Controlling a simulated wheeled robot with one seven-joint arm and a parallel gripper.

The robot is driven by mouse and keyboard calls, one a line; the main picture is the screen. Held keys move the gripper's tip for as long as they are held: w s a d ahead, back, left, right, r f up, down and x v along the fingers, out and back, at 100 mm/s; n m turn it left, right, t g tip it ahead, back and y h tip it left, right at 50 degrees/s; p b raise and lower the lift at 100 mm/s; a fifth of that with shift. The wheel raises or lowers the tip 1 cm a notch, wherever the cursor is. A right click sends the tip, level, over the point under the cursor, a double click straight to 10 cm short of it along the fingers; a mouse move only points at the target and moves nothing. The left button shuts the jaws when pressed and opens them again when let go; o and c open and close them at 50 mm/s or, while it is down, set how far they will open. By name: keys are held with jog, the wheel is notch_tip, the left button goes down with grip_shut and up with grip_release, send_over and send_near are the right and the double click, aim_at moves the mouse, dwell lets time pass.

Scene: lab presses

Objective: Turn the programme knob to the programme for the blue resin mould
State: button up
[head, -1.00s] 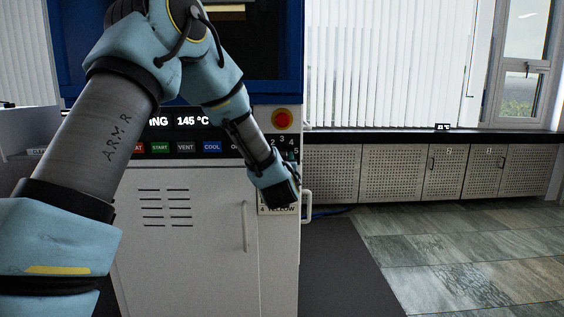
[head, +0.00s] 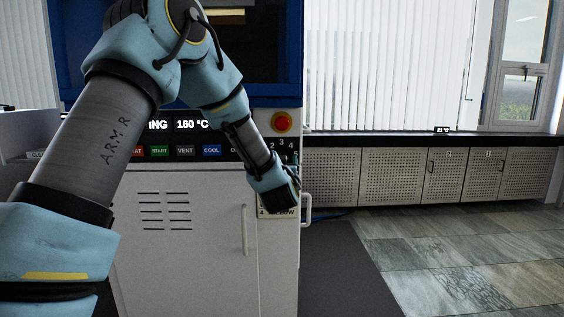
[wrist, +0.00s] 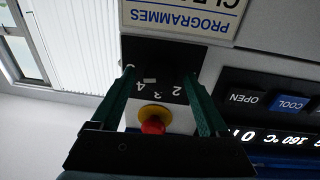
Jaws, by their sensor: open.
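The programme dial is a black plate (wrist: 165,60) with white numerals, upside down in the wrist view; 2, 3 and 4 are readable. A small white mark (wrist: 150,80) shows on it near the 4, and the dark knob's outline is hard to make out against the plate. My gripper (wrist: 158,76) is open, its two green fingers on either side of the plate's middle; I cannot tell whether they touch the knob. In the head view my gripper (head: 283,192) hides most of the dial. The programmes card (wrist: 180,20) shows only its heading and part of a line. No blue resin mould is visible.
A red emergency button on a yellow base (head: 282,122) sits just above the dial, close to the fingers in the wrist view (wrist: 153,122). The press display (head: 190,125) reads 160 °C above coloured buttons (head: 185,150). A door handle (head: 307,208) juts out at right.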

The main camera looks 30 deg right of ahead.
jog(key=b+v, duration=0.1)
jog(key=v, duration=0.9)
jog(key=shift+s, duration=0.2)
jog(key=w+a+f+g+y, duration=0.2)
jog(key=a+f+g, duration=0.15)
jog(key=a, duration=0.35)
jog(key=w+a+f+g+y, duration=0.2)
jog(key=w+a+f, duration=0.1)
jog(key=a+f, duration=0.3)
jog(key=s+a+f+n+g+y, duration=0.25)
jog(key=s+a, duration=0.25)
jog(key=a, duration=0.4)
jog(key=s+a+f+n+g+y, duration=0.1)
jog(key=s+a+g, duration=0.35)
jog(key=a, duration=0.45)
jog(key=s+a+f+n+g+y, duration=0.1)
jog(key=s+a+f+g, duration=0.1)
jog(key=s+a, duration=0.5)
notch_tip(320, 180, up, 15)
jog(key=w+a+p, duration=0.1)
jog(key=p, duration=1.4)
jog(key=shift+w+a+r, duration=0.2)
jog(key=shift+w, duration=0.1)
